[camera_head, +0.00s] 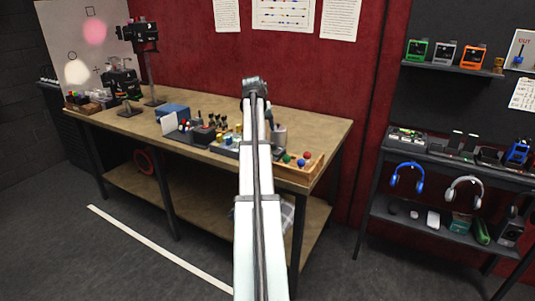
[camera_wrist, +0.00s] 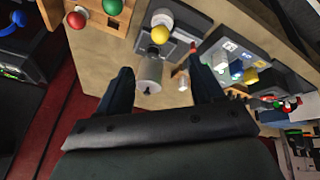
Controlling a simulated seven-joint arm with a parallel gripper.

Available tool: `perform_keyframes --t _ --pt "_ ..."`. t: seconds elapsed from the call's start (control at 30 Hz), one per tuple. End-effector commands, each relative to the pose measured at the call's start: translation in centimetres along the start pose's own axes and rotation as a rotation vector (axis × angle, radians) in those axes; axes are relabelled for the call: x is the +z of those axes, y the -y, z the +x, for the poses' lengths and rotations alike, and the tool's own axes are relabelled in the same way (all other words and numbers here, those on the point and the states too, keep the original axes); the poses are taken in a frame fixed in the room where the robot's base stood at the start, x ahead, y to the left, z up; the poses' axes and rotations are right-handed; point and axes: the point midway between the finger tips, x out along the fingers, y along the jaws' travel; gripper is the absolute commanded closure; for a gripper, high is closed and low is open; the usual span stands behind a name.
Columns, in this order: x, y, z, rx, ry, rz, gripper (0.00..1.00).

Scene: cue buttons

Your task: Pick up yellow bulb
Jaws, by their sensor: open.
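In the wrist view a round yellow bulb-like thing (camera_wrist: 160,34) sits on a dark grey block, beyond my fingertips. A second yellow round top (camera_wrist: 250,76) shows farther right among coloured parts; I cannot tell for sure which is the bulb. My gripper (camera_wrist: 160,76) is open, with its two dark fingers apart. A grey cylinder (camera_wrist: 148,70) shows in the space between the fingers, and I cannot tell whether it touches them. In the head view my arm covers the middle of the bench and my gripper cannot be made out.
A wooden tray (camera_head: 300,177) at the bench's right end holds red (camera_head: 307,155), blue (camera_head: 301,162) and green (camera_head: 286,158) balls. The grey cylinder stands near it in the head view (camera_head: 279,135). A blue box (camera_head: 173,112) and small coloured parts crowd the bench (camera_head: 330,128). Shelves stand at right.

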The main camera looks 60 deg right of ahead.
Motion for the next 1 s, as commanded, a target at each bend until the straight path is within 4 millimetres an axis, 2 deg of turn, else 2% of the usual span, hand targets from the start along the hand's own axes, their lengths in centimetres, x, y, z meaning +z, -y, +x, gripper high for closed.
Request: perform_keyframes --t 0.2,0.4,0.77,1.0 --pt "0.0 0.0 3.8 0.000 0.001 -0.001 0.33" --pt "0.0 0.0 6.6 -0.001 -0.001 -0.001 0.33" --pt "0.0 0.1 8.4 -0.001 -0.002 -0.001 0.33" --pt "0.1 0.1 11.2 -0.001 -0.001 0.000 0.33"
